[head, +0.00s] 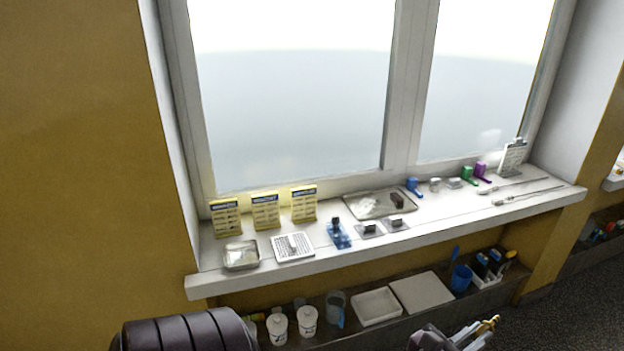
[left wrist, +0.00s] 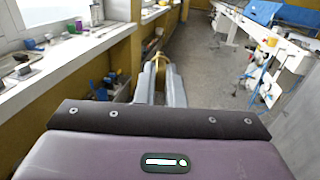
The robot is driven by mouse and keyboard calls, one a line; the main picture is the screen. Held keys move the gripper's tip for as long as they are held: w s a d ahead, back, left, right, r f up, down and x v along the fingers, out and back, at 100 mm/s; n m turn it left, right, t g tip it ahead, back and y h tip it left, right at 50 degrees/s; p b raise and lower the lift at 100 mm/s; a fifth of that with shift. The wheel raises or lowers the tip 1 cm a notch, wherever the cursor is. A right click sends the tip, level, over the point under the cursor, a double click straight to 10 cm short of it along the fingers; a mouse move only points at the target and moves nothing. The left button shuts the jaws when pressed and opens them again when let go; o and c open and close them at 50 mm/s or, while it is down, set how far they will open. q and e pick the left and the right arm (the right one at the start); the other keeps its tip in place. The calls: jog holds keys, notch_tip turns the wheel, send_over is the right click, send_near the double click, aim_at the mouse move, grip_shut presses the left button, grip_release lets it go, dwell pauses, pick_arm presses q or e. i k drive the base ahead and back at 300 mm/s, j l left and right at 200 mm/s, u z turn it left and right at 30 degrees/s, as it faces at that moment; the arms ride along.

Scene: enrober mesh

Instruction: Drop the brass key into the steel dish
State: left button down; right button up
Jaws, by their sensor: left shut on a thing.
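My left gripper (head: 470,338) is at the bottom edge of the head view, low in front of the windowsill. It is shut on the brass key (head: 491,325), whose yellow end sticks out past the fingertips. In the left wrist view the key (left wrist: 160,62) shows between the fingers, partly hidden by them. The steel dish (head: 241,264), small and square, sits on the left end of the windowsill, up and left of the gripper and well apart from it. My right gripper is in neither view.
The windowsill (head: 440,222) holds yellow cards (head: 265,212), a white card (head: 293,247), a blue item (head: 339,234), a larger metal tray (head: 352,212) and small tools. A lower shelf below has white jars (head: 278,328), a white tray (head: 377,306) and a blue cup (head: 461,279).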

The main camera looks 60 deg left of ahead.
aim_at(238, 259)
jog(key=u, duration=2.4)
jog(key=i+l+u, duration=0.15)
jog(key=l, duration=0.2)
jog(key=i+l+u, duration=0.15)
jog(key=l, duration=0.25)
jog(key=i+l+u, duration=0.1)
jog(key=l, duration=0.3)
jog(key=i+l+u, duration=0.15)
jog(key=l, duration=0.25)
jog(key=i+l+u, duration=0.15)
jog(key=l, duration=0.25)
jog(key=i+l+u, duration=0.15)
jog(key=l, duration=0.3)
